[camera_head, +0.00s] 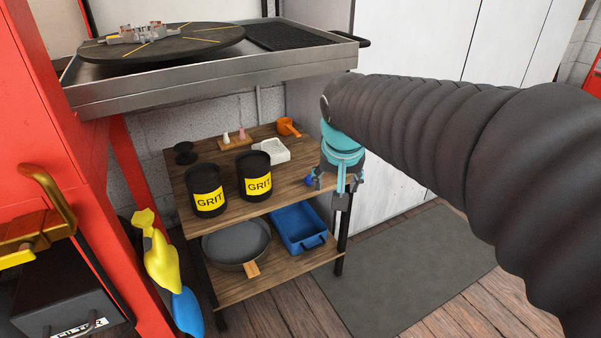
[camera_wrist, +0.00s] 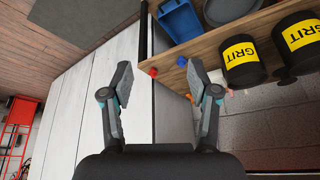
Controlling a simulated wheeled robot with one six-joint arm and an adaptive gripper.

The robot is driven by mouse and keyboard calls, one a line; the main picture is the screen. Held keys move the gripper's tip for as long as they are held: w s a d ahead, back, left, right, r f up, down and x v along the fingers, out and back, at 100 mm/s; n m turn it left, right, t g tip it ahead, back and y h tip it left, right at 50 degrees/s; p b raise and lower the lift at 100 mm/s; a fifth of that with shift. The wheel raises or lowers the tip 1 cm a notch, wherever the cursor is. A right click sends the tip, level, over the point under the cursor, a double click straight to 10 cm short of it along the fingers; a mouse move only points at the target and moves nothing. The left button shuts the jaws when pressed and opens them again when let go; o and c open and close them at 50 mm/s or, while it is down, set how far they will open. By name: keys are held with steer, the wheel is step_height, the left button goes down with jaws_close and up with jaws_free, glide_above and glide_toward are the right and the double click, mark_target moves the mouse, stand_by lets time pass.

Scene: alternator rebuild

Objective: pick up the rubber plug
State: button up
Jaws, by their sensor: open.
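My gripper (camera_head: 330,188) is open and empty at the right end of the wooden shelf. In the wrist view its two fingers (camera_wrist: 160,84) are spread wide. A small red piece (camera_wrist: 153,72) shows between the fingertips, at the shelf's edge; it may be the rubber plug, but it is too small to be sure. A small blue piece (camera_wrist: 181,61) lies near it, and it also shows beside my gripper in the head view (camera_head: 309,181). The red piece does not show in the head view, where my gripper covers that corner. Neither piece appears held.
Two black GRIT cans (camera_head: 207,190) (camera_head: 254,175), a white tray (camera_head: 275,151), an orange cup (camera_head: 287,128) and a black spool-like piece (camera_head: 185,153) stand on the wooden shelf (camera_head: 291,191). A metal bench (camera_head: 210,82) overhangs it. A white cabinet (camera_head: 388,172) stands to the right.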

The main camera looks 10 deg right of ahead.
steer(key=w+f+m+b, duration=0.15)
steer(key=w+f, duration=0.25)
steer(key=w, duration=0.6)
steer(key=m+h, duration=0.1)
steer(key=m, duration=0.1)
glide_toward(309, 176)
step_height(309, 176, down, 2)
steer(key=shift+w+d+f+g, duration=0.3)
steer(key=shift+w+d+f, duration=0.05)
steer(key=shift+w+f, duration=0.35)
steer(key=shift+w+b+x, duration=0.2)
steer(key=shift+b+x, duration=0.15)
steer(key=shift+x, duration=2.95)
steer(key=shift+r, duration=0.1)
steer(key=c, duration=0.9)
